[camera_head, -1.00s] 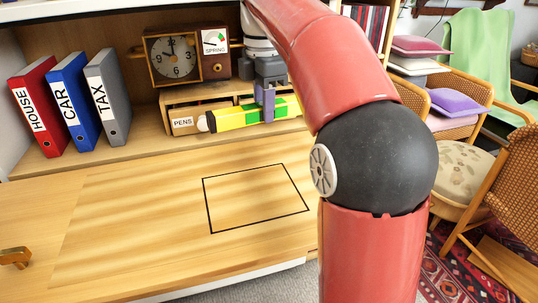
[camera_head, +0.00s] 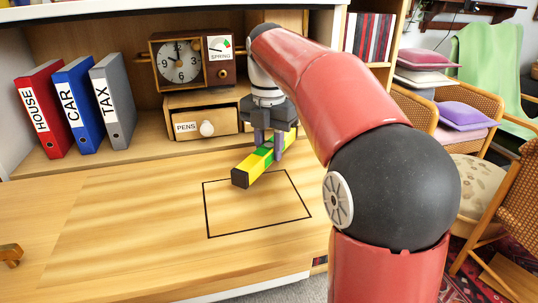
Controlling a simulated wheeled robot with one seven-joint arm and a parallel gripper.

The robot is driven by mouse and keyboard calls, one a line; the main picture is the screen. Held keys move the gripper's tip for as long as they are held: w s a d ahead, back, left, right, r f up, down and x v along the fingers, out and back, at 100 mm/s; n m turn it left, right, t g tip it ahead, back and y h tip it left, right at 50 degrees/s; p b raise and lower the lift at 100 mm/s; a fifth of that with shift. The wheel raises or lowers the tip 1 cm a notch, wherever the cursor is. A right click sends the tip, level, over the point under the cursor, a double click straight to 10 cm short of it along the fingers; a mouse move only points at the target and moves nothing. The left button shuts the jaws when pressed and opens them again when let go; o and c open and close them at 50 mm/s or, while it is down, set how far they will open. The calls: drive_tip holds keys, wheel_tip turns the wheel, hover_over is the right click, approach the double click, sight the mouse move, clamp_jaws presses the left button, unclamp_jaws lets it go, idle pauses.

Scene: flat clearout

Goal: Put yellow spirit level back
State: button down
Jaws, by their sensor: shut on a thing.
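The yellow spirit level (camera_head: 252,170) has yellow and green sections and a dark end cap facing the front left. My gripper (camera_head: 264,143) is shut on it near its middle, from above. The level points toward the viewer and left, over the back part of a black outlined rectangle (camera_head: 257,231) on the wooden desk top. I cannot tell whether it touches the surface. Its far end is partly hidden behind my gripper.
A drawer labelled PENS (camera_head: 204,123) with a white knob stands behind, under a clock (camera_head: 179,62). Red (camera_head: 42,110), blue (camera_head: 80,105) and grey (camera_head: 113,101) binders stand at left. The desk's left and middle are clear. Chairs with cushions (camera_head: 464,110) are at right.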

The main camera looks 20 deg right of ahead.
sight(269, 145)
drive_tip(key=shift+f, duration=0.7)
drive_tip(key=shift+f, duration=0.2)
drive_tip(key=c, duration=1.1)
unclamp_jaws()
wheel_tip(269, 145, up, 12)
drive_tip(key=p, duration=0.3)
drive_tip(key=shift+r, duration=0.2)
